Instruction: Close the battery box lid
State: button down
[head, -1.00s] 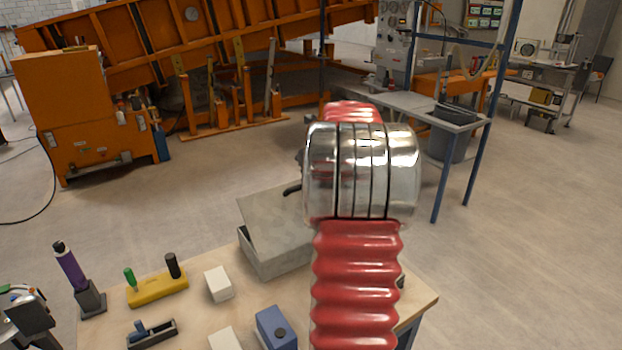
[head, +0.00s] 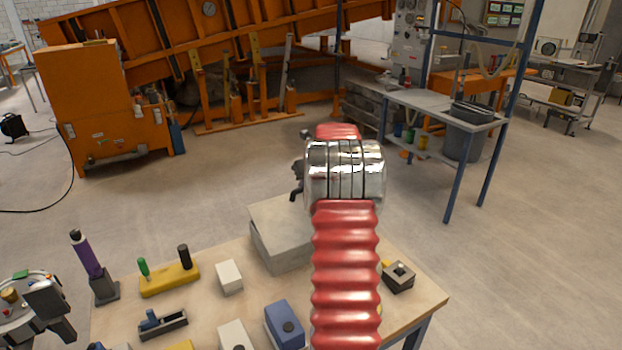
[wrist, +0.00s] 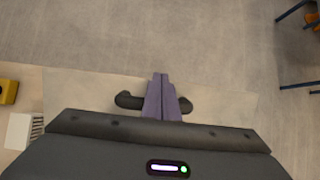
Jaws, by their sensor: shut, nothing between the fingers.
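The battery box (head: 282,252) is a grey box at the back edge of the workbench, partly hidden behind my red arm. Its pale grey lid (head: 272,212) lies over the top, and no clear gap shows along the visible left side. The right part of the lid is hidden. In the wrist view, the lid (wrist: 85,88) spreads pale below my gripper (wrist: 161,80). The purple fingers are shut together and empty, over the lid. A dark curved piece shows on both sides of them. Whether the fingers touch the lid cannot be told.
The workbench (head: 205,290) holds a yellow block with green and black knobs (head: 169,279), a white block (head: 229,277), a blue box (head: 284,324) and a purple-handled tool (head: 88,262). A small dark device (head: 398,277) stands right of my arm. Open floor lies beyond.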

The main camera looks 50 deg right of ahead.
jog(key=shift+w+d+f, duration=0.1)
jog(key=shift+w+f, duration=0.15)
jog(key=shift+f, duration=0.25)
dwell(1.2)
jog(key=v, duration=0.4)
jog(key=shift+w+r, duration=0.2)
jog(key=shift+w, duration=0.15)
jog(key=w+d+r, duration=0.1)
jog(key=w+r, duration=0.2)
jog(key=r, duration=0.6)
jog(key=shift+d, duration=0.2)
jog(key=shift+w+r, duration=0.1)
jog(key=shift+w, duration=0.05)
